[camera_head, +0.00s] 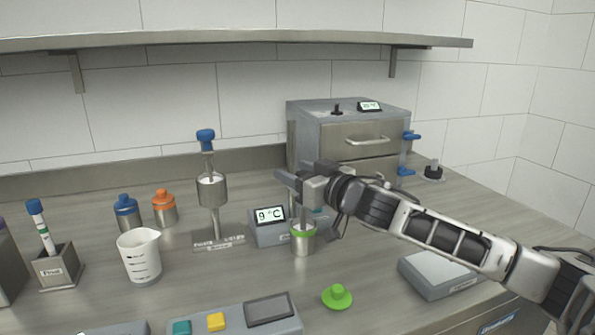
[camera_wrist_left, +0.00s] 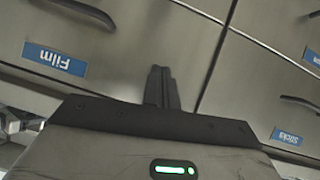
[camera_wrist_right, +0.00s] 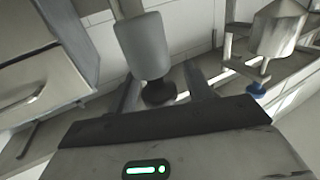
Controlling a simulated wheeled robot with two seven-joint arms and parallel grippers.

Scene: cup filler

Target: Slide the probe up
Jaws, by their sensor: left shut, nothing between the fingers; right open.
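The probe station (camera_head: 270,232) has a small screen reading 9 °C. A thin probe rod (camera_head: 303,214) reaches down into a steel cup with a green rim (camera_head: 303,242). My right gripper (camera_head: 298,180) is above the cup at the top of the probe and hides that part in the head view. In the right wrist view, its fingers are open on either side of a black knob (camera_wrist_right: 160,92) attached to a grey cylinder (camera_wrist_right: 143,47). Contact cannot be told. My left gripper (camera_wrist_left: 160,86) is shut and empty in front of drawers, outside the head view.
A steel dispenser (camera_head: 211,192) with a blue knob stands left of the station. A drawer cabinet (camera_head: 350,145) is behind. A green lid (camera_head: 337,296), a button panel (camera_head: 235,320) and a scale (camera_head: 437,272) are in front. A white beaker (camera_head: 140,256) is at left.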

